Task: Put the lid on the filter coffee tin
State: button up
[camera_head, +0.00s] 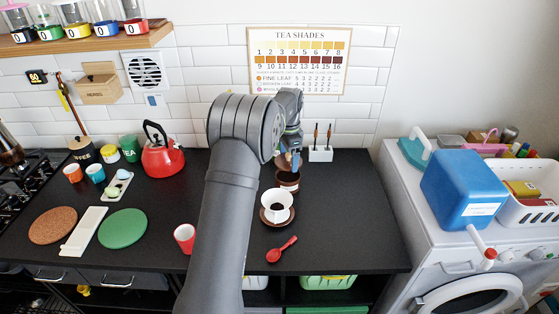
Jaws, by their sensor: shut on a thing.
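A brown tin (288,182), which looks like the filter coffee tin, stands on the black worktop behind the white dripper. My gripper (289,162) points down right above the tin, near its back rim. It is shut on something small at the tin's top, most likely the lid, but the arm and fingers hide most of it. I cannot tell whether the held thing touches the rim.
A white dripper (278,199) on a brown saucer stands just in front of the tin, with a red scoop (283,249) nearer. A white holder (320,154) stands behind right. A red kettle (163,158) is left. The worktop right of the tin is clear.

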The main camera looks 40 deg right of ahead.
jog(key=shift+f, duration=2.2)
jog(key=shift+f, duration=0.55)
jog(key=o, duration=0.8)
jog(key=shift+r, duration=0.1)
notch_tip(320, 180, up, 17)
jog(key=shift+r, duration=0.15)
notch_tip(320, 180, down, 18)
jog(key=shift+r, duration=0.25)
